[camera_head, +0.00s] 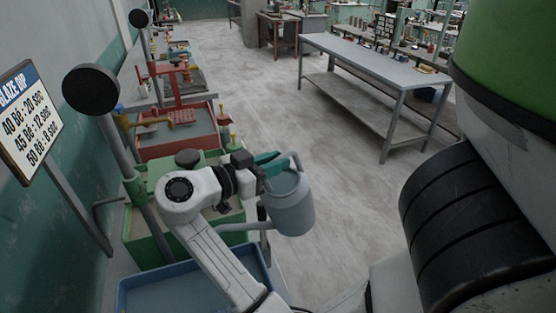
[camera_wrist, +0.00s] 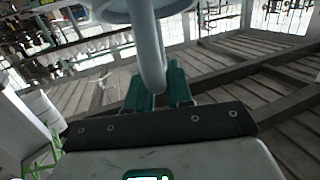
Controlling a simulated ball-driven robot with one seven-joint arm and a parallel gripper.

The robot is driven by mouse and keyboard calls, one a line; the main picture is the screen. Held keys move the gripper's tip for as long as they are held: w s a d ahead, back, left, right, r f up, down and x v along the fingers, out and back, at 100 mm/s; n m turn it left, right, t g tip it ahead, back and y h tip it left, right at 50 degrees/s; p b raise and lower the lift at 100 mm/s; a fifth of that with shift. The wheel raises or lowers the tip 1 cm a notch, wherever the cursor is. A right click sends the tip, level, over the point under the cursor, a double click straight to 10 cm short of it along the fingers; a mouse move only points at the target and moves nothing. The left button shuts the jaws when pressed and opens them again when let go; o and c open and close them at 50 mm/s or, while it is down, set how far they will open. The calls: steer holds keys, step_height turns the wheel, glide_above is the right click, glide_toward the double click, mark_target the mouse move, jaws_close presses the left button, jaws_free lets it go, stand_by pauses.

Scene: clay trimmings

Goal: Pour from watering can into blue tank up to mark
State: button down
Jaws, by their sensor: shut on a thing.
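The blue-grey watering can (camera_head: 290,204) hangs in my gripper (camera_head: 268,163), to the right of the green tank and above the floor side of the bench. Its spout (camera_head: 238,227) points left, towards the tanks. My gripper's green fingers are shut on the can's handle, which also shows in the wrist view (camera_wrist: 151,55) between the fingertips (camera_wrist: 158,88). The blue tank (camera_head: 165,291) stands at the bottom left, nearer than the can. Its inside is partly hidden by my arm, and I cannot make out a mark or level in it.
A green tank (camera_head: 150,246) stands behind the blue one, and a red tank (camera_head: 178,140) is farther back. A sign (camera_head: 30,120) and a post with a round black disc (camera_head: 91,90) stand at left. A grey table (camera_head: 375,60) is at the back right; open floor (camera_head: 340,160) lies between.

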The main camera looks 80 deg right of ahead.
steer(key=shift+g+h, duration=0.8)
steer(key=shift+h, duration=0.1)
steer(key=shift+w+a+f+b, duration=0.3)
steer(key=shift+f+b, duration=0.4)
steer(key=shift+b, duration=0.15)
steer(key=shift+w+a+f+b, duration=0.25)
steer(key=shift+f+b, duration=0.4)
steer(key=shift+b, duration=0.2)
steer(key=shift+w+a+f+b, duration=0.3)
steer(key=shift+f+b, duration=0.4)
steer(key=shift+b, duration=0.15)
steer(key=shift+a, duration=0.15)
